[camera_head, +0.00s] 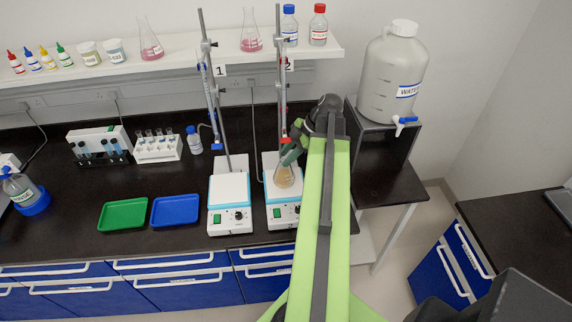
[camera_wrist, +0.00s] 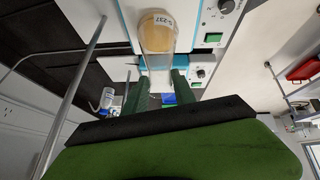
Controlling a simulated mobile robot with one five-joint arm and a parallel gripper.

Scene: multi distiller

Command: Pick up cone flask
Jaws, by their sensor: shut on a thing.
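The cone flask (camera_head: 285,178) holds amber-brown liquid and is at the right hotplate stirrer (camera_head: 283,215), in front of its stand; I cannot tell whether its base touches the plate. In the wrist view the flask (camera_wrist: 158,38) carries a white label reading like "S-237". My gripper (camera_head: 291,152) reaches it from the upper right, shut on its neck. In the wrist view the green fingers of my gripper (camera_wrist: 158,88) lie on either side of the neck. Part of the hotplate is hidden by my arm.
Green (camera_head: 123,214) and blue (camera_head: 175,210) trays lie further left. A large water jug (camera_head: 391,75) stands right. Two pink-filled flasks stand on the shelf (camera_head: 200,47).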

